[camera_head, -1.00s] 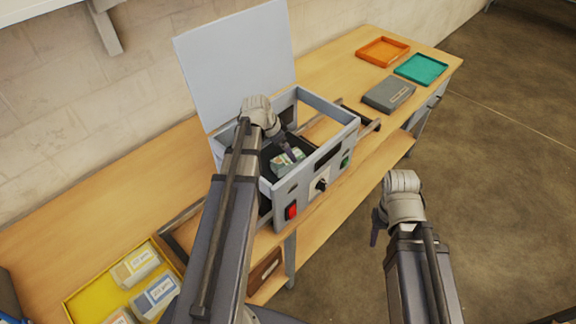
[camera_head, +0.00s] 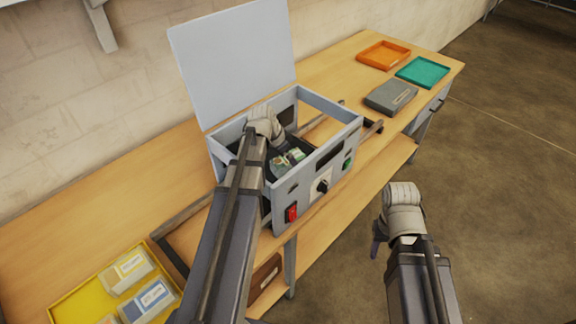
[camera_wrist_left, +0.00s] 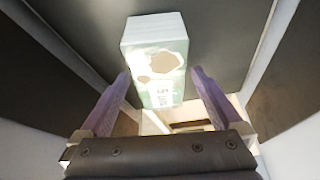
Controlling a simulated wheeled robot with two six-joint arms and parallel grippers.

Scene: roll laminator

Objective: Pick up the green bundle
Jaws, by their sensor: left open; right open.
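The green bundle (camera_head: 288,161) lies inside the open grey laminator (camera_head: 310,170), partly hidden by my left gripper (camera_head: 286,146). In the left wrist view the bundle (camera_wrist_left: 156,62) is a pale green and white block with brownish patches and print on its face. My left gripper (camera_wrist_left: 160,92) is open, with its two fingers on either side of the bundle's near end. Gaps show between fingers and bundle, and its far end reaches beyond the fingertips. My right gripper (camera_head: 378,236) is open and empty, off the bench's front edge over the floor.
The laminator's lid (camera_head: 232,62) stands raised at its back, and its walls surround my left gripper. A yellow tray (camera_head: 75,304) with several packs is at the lower left. A grey box (camera_head: 391,97), orange tray (camera_head: 383,54) and teal tray (camera_head: 422,71) sit at the far right.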

